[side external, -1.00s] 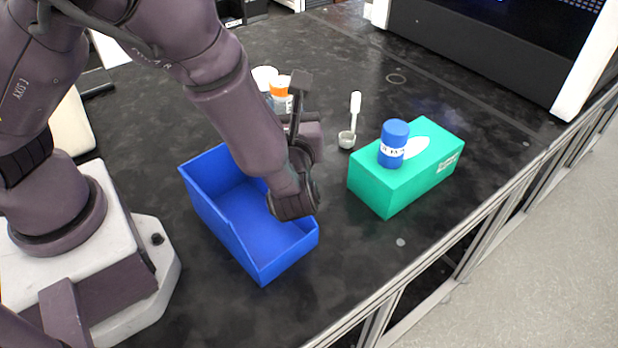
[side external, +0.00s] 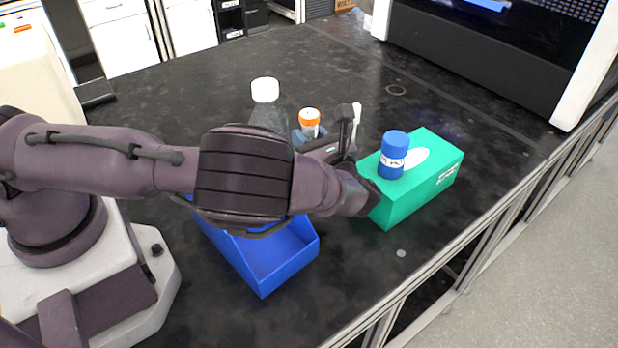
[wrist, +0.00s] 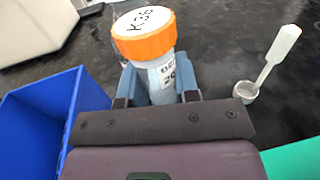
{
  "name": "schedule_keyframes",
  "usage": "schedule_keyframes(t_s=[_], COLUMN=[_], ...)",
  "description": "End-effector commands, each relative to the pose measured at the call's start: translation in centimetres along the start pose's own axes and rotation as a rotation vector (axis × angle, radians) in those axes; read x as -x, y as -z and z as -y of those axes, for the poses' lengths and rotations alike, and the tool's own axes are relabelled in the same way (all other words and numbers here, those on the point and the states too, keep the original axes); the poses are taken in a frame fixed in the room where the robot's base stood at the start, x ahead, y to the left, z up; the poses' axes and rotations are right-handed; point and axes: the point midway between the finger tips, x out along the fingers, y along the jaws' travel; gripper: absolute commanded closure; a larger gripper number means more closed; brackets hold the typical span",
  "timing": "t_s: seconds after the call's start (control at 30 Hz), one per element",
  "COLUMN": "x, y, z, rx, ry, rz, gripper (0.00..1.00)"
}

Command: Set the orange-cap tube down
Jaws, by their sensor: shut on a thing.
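The orange-cap tube (side external: 309,122) is upright or nearly so between the fingers of my gripper (side external: 311,135), right of the white-capped bottle in the side external view. In the wrist view the orange cap (wrist: 145,36) carries a white top marked in black, and the labelled body shows below it. The blue-grey fingers of my gripper (wrist: 161,82) are shut on the body from both sides. The tube's lower end is hidden, so I cannot tell whether it touches the table.
A blue bin (side external: 262,280) lies below my arm. A green box (side external: 425,193) bears a blue bottle (side external: 393,155) at right. A white-capped bottle (side external: 265,90) stands behind. A white scoop (wrist: 270,62) lies right of the tube. The black table (side external: 190,90) is clear at the back.

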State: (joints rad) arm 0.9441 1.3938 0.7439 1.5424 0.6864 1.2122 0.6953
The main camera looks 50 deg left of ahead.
Motion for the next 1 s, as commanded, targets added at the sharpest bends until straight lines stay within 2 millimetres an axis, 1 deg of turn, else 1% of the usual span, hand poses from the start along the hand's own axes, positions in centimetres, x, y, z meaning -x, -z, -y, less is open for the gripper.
schedule_keyframes(t_s=[0.03,0.1,0.27,0.5,0.6,0.93,0.97,1.0], x=[-0.1,-0.1,0.0,0.0,0.0,0.0,0.0,0.0], y=[1.1,2.2,3.7,7.1,7.6,7.9,7.9,7.9], z=[0.0,0.0,0.0,0.0,0.0,0.0,0.0,0.0], rx=[-0.003,-0.002,-0.001,-0.001,0.0,-0.001,0.0,0.0], ry=[0.001,0.001,0.001,0.002,0.001,0.001,0.001,0.001], rz=[0.003,0.002,0.001,0.001,0.0,-0.001,-0.001,-0.001], gripper=[0.93,0.93,0.93,0.93,0.93,0.93,0.69,0.59])
